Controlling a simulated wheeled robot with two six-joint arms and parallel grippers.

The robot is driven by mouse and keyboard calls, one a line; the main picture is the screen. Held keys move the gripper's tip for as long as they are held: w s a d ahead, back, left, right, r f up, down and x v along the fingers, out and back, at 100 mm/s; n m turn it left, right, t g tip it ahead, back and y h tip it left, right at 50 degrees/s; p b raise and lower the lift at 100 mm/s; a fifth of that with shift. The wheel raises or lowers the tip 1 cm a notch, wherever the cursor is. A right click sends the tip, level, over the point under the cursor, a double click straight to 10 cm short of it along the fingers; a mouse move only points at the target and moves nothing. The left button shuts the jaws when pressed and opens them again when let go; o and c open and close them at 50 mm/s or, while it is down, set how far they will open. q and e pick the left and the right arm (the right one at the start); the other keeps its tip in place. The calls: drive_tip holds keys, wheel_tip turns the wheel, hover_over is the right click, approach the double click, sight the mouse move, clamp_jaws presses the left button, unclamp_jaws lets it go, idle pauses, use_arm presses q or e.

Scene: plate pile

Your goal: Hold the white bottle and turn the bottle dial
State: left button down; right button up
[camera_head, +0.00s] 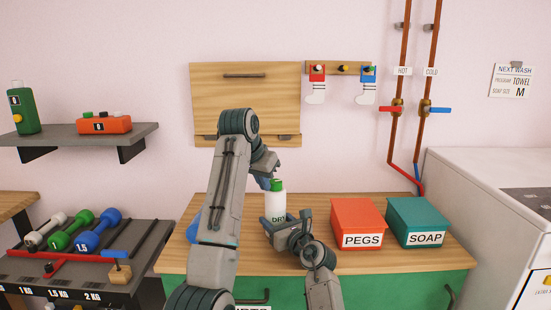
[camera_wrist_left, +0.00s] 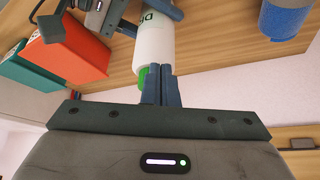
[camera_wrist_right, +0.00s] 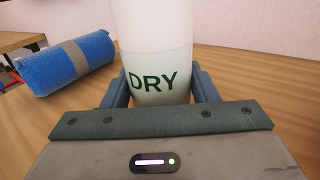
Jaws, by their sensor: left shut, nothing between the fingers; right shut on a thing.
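The white bottle (camera_head: 275,207), marked DRY, stands upright on the wooden counter. Its green top (camera_head: 276,185), likely the dial, partly shows in the left wrist view (camera_wrist_left: 144,76). My right gripper (camera_head: 285,232) is shut on the lower body of the bottle, one finger on each side, as the right wrist view (camera_wrist_right: 162,88) shows. My left gripper (camera_head: 268,184) is shut and empty beside the green top. In the left wrist view its closed fingers (camera_wrist_left: 161,85) overlap part of the top; I cannot tell whether they touch it.
A red PEGS box (camera_head: 358,222) and a teal SOAP box (camera_head: 418,221) stand right of the bottle. A blue roll with a tan band (camera_wrist_right: 68,64) lies left of it. A wooden wall panel (camera_head: 270,95) hangs behind my left arm.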

use_arm(q)
wheel_tip(320, 180, up, 6)
idle(0.5)
use_arm(e)
drive_tip(key=o, duration=1.4)
drive_tip(key=shift+c, duration=0.2)
